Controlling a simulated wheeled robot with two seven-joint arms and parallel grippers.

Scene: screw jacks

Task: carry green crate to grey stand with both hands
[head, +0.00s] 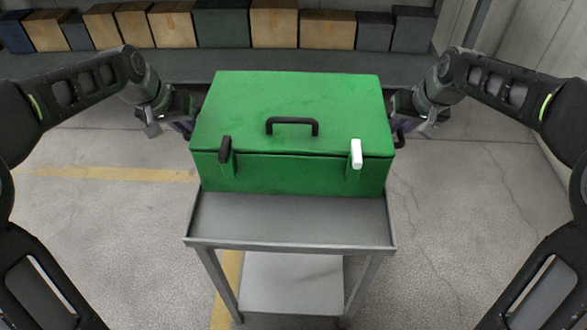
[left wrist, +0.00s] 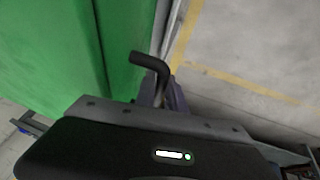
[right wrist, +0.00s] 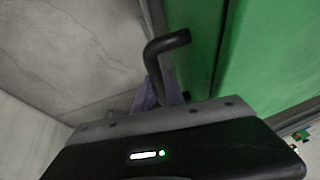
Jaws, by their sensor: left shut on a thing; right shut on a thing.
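The green crate (head: 290,110) is a lidded box with a black top handle, one black latch and one white latch on its front. It is over the back part of the grey stand (head: 290,220); I cannot tell whether it rests on it or hangs just above. My left gripper (head: 186,124) is at the crate's left side, shut on a black side handle (left wrist: 150,66). My right gripper (head: 396,128) is at the right side, shut on the other black side handle (right wrist: 166,46). The fingertips are partly hidden in the head view.
A long grey shelf (head: 300,66) at the back holds a row of brown, grey and green boxes (head: 222,24). The stand has a lower shelf (head: 292,282) and thin legs. The concrete floor (head: 450,230) at both sides is clear, with a yellow line (head: 110,174) at left.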

